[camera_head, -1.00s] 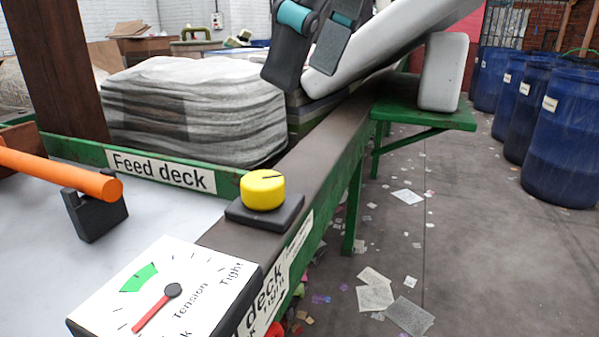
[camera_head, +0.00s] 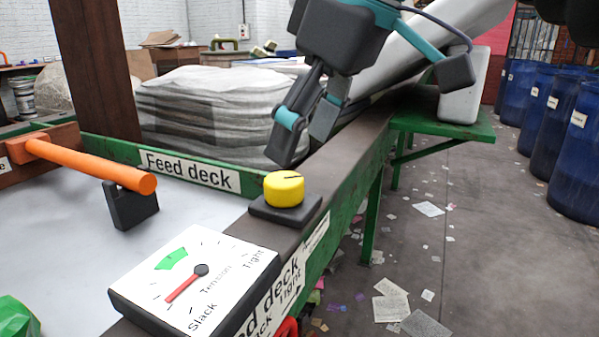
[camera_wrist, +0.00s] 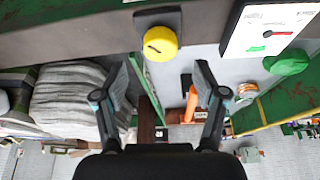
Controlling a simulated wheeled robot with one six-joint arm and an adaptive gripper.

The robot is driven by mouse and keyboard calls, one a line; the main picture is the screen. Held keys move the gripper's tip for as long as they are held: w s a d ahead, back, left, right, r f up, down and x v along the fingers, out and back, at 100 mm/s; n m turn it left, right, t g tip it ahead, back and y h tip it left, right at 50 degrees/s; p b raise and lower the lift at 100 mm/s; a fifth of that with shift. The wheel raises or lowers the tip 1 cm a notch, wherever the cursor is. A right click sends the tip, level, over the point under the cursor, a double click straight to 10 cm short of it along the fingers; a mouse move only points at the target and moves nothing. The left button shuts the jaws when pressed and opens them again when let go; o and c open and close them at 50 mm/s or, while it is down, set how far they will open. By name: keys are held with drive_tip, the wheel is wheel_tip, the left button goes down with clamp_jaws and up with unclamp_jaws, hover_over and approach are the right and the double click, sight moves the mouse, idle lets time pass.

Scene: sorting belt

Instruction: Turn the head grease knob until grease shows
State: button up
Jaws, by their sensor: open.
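A round yellow knob (camera_head: 284,188) with a dark line on its top sits on a black base on the deck's side rail. It also shows in the wrist view, top centre (camera_wrist: 160,42). I see no label naming it a grease knob, and I see no grease. My gripper (camera_head: 306,136) is open and empty. In the head view it hangs above and beyond the knob, apart from it. In the wrist view the gripper's fingers (camera_wrist: 165,78) are spread wide, with the knob past their tips. A tension dial (camera_head: 200,277) with a red needle stands nearer, the needle towards Slack, off the green patch.
An orange bar handle (camera_head: 90,165) on a black block lies left over the pale deck. A sign (camera_head: 190,169) reads "Feed deck". A grey wrapped bale (camera_head: 215,112) stands behind. Blue barrels (camera_head: 564,140) stand on the right; the floor between has scattered paper.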

sight(285, 180)
drive_tip(key=b+x, duration=0.1)
drive_tip(key=x, duration=0.4)
drive_tip(key=shift+a+f, duration=0.1)
drive_tip(key=shift+f, duration=0.3)
drive_tip(key=c, duration=1.1)
drive_tip(key=shift+m, duration=0.4)
drive_tip(key=shift+s+a+m+t+h, duration=0.1)
drive_tip(key=shift+m+t+h, duration=0.25)
drive_tip(key=shift+m, duration=0.55)
drive_tip(key=shift+m+t+h+p, duration=0.5)
drive_tip(key=shift+m+t+h, duration=0.05)
drive_tip(key=shift+m, duration=1.55)
